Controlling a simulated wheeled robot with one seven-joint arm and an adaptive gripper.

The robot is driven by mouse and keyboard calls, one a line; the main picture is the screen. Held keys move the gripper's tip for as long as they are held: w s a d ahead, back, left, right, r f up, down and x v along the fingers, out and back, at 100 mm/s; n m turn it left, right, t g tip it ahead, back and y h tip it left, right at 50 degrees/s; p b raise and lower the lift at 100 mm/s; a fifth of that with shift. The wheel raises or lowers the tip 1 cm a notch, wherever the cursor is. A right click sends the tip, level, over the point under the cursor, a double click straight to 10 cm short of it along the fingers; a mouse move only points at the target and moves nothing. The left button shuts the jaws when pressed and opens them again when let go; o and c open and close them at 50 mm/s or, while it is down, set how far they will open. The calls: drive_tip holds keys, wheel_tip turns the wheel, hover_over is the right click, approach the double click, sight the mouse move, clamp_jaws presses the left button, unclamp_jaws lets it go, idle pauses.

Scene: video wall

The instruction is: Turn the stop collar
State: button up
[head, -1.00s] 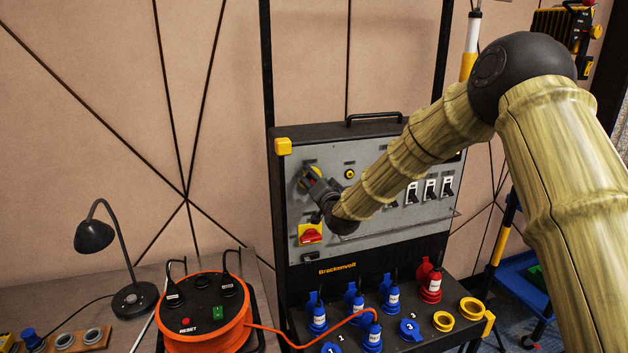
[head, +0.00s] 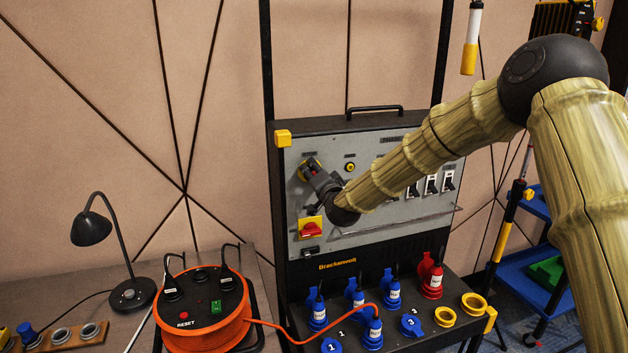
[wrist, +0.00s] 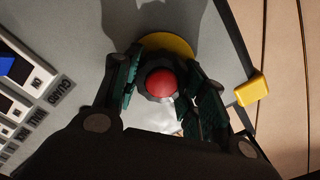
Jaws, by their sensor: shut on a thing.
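The stop collar (wrist: 143,82) is a dark ring around a red button (wrist: 161,84), in front of a yellow disc (wrist: 176,43) on the grey panel. In the head view the yellow disc (head: 304,168) shows at the panel's upper left, mostly covered by my gripper. My gripper (head: 312,173) reaches it from the front right. In the wrist view my gripper (wrist: 165,86) has one dark green padded finger on each side of the collar and is shut on it. The exact finger contact is partly hidden.
A red rotary switch on a yellow plate (head: 311,229) sits just below my gripper. Black switches (head: 430,185) line the panel's right. Blue and red sockets (head: 432,276) fill the lower shelf. An orange cable reel (head: 203,315) and a lamp (head: 92,229) stand left.

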drive_tip(key=m+b, duration=0.4)
drive_tip(key=shift+d+f+b, duration=0.1)
drive_tip(key=shift+f+b, duration=0.3)
drive_tip(key=shift+r+m+b, duration=0.2)
drive_tip(key=shift+m+b, duration=0.9)
drive_tip(key=shift+b, duration=0.1)
drive_tip(key=shift+r, duration=0.1)
drive_tip(key=o, duration=1)
drive_tip(key=shift+o, duration=0.2)
drive_tip(key=v, duration=1.2)
